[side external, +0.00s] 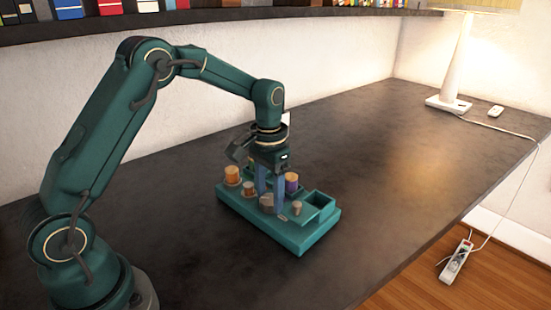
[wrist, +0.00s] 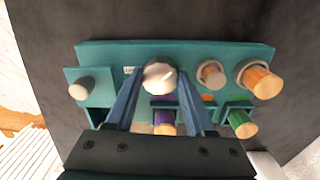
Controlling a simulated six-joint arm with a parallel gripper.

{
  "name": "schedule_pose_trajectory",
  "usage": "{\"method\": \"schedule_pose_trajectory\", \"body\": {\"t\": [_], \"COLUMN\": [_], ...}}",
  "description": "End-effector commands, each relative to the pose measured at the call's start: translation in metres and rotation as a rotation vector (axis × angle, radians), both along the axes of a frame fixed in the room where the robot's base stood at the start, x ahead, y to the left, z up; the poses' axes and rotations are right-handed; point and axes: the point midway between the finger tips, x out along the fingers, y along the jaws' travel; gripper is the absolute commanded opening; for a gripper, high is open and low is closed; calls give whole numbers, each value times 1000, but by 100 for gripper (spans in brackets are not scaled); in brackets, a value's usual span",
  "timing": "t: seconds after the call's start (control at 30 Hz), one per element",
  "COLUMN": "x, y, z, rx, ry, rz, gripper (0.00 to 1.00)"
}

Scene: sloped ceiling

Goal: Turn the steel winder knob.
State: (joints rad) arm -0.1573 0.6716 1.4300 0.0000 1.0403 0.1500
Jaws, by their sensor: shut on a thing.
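The steel winder knob (wrist: 160,76) is round, pale grey and stands on the teal board (wrist: 110,55) in the wrist view. My gripper (wrist: 159,86) has its two blue fingers on opposite sides of the knob, shut on it. In the side view the same knob (side external: 266,201) shows low between the fingers of my gripper (side external: 271,204), partly hidden by them. The knob sits on the front part of the board (side external: 290,242). Whether it is turned cannot be told.
Beside the knob are a brown-topped knob (wrist: 210,73) and a larger orange-topped one (wrist: 258,81). A small pale knob (wrist: 80,89) is at the left. Purple (wrist: 163,116) and green (wrist: 242,124) pegs stand nearby. The dark table around the board is clear; a lamp (side external: 457,55) stands far off.

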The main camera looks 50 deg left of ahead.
Motion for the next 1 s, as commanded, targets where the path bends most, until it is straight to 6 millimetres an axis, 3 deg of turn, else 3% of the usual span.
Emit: {"method": "schedule_pose_trajectory", "body": {"t": [0.17,0.2,0.27,0.3,0.63,1.0], "x": [0,0,0,0,1,1], "y": [0,0,0,0,0,0], "z": [1,1,1,1,3,47], "rx": [-1,-1,-1,0,0,0], "ry": [-1,-1,-1,-1,-2,-4], "rz": [-1,-1,-1,-1,-2,-2], "gripper": [0,58,81,84,84,84]}}
